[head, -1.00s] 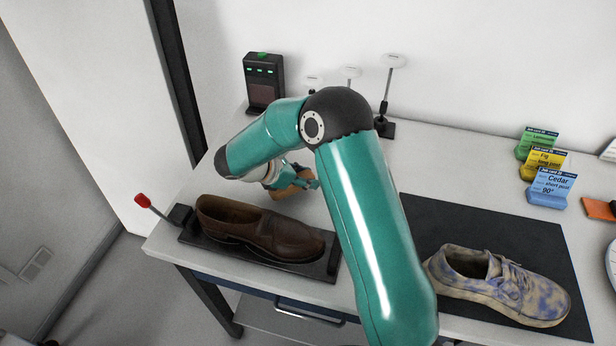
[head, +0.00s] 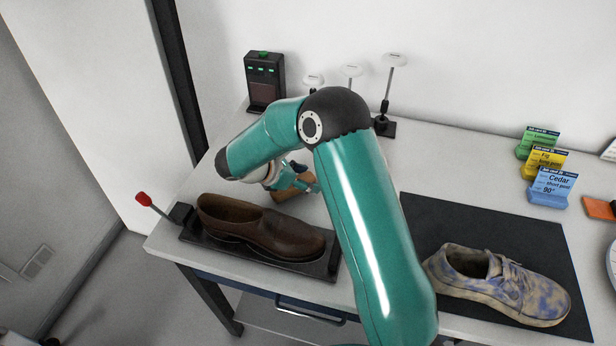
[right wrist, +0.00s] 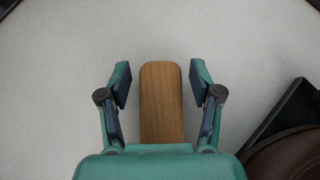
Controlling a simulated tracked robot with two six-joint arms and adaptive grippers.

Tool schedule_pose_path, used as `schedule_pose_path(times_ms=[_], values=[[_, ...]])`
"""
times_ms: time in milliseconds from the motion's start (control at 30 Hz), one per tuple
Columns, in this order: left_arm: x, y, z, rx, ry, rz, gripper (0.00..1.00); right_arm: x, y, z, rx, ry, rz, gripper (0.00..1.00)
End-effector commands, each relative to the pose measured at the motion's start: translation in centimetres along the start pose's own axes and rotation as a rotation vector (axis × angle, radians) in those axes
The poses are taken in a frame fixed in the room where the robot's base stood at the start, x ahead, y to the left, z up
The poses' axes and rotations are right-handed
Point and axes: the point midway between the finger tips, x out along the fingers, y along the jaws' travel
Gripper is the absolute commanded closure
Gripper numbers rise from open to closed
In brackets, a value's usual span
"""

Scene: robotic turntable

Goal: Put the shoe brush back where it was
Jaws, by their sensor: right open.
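The shoe brush (right wrist: 161,95) shows its wooden back in the right wrist view, lying lengthwise between the two fingers of my right gripper (right wrist: 160,85). The fingers are open, with a gap on each side of the wood. In the head view the brush (head: 284,195) is partly hidden behind my right gripper (head: 303,182), low over the white table behind the brown shoe. I cannot tell whether the brush rests fully on the table. My left gripper is not in view.
A brown shoe (head: 262,228) sits on a black tray (head: 315,268) with a red-knobbed lever (head: 143,200). A patterned shoe (head: 500,285) lies on a dark mat (head: 440,215). A black device (head: 264,82), mushroom-topped stands (head: 394,60) and coloured cards (head: 550,188) stand farther back.

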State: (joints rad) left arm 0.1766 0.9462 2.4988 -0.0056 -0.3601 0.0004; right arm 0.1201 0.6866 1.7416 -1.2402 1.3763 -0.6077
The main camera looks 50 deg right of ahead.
Motion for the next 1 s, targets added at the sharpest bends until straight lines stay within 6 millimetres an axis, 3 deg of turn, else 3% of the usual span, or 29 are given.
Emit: schedule_pose_path(times_ms=[600,1000], values=[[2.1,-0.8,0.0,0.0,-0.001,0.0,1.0,-10.5,0.0,-0.1,0.002,0.001,0.003,0.36],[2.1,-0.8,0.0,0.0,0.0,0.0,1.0,-11.7,0.0,0.0,0.0,0.0,-0.001,0.36]])
